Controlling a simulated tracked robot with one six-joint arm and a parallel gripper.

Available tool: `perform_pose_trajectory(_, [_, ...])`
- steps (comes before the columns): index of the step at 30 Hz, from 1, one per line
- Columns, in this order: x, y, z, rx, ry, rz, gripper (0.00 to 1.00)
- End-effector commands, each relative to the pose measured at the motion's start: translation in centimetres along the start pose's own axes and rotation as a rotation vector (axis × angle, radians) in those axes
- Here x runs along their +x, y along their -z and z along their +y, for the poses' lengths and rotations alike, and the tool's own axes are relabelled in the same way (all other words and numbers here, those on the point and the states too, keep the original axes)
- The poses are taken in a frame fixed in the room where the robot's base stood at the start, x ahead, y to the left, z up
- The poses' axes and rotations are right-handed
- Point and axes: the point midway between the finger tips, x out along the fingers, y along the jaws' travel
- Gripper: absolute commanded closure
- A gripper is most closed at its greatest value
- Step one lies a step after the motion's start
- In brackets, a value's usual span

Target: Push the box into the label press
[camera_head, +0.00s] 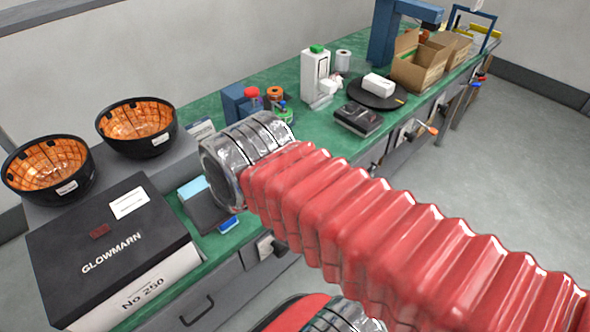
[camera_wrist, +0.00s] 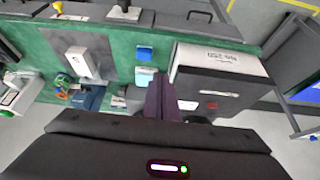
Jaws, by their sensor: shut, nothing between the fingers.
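A white box (camera_wrist: 82,66) lies on a grey plate (camera_wrist: 68,40) in the wrist view. A blue structure, which looks like the label press (camera_wrist: 88,98), stands just beyond the box; I cannot tell whether they touch. In the head view the top of the press (camera_head: 234,104) shows behind my wrist, while the box is hidden by my arm. My gripper (camera_wrist: 161,86) is shut and empty, its purple fingers to the right of the box and apart from it in the wrist view.
A large black GLOWMARN carton (camera_head: 110,240) stands right of my fingers in the wrist view. Two black bowls (camera_head: 138,127) stand at the back left.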

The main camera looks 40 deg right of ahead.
Motion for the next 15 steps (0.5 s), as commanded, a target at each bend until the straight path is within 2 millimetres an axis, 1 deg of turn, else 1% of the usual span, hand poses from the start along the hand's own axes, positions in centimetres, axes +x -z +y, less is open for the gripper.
perform_pose_trajectory(8, [0.2, -0.1, 0.1, 0.013, 0.003, -0.012, 1.00])
perform_pose_trajectory(11, [0.8, -0.5, 0.2, 0.047, 0.012, -0.047, 1.00])
perform_pose_trajectory(15, [2.4, -1.4, 0.9, 0.147, 0.039, -0.133, 1.00])
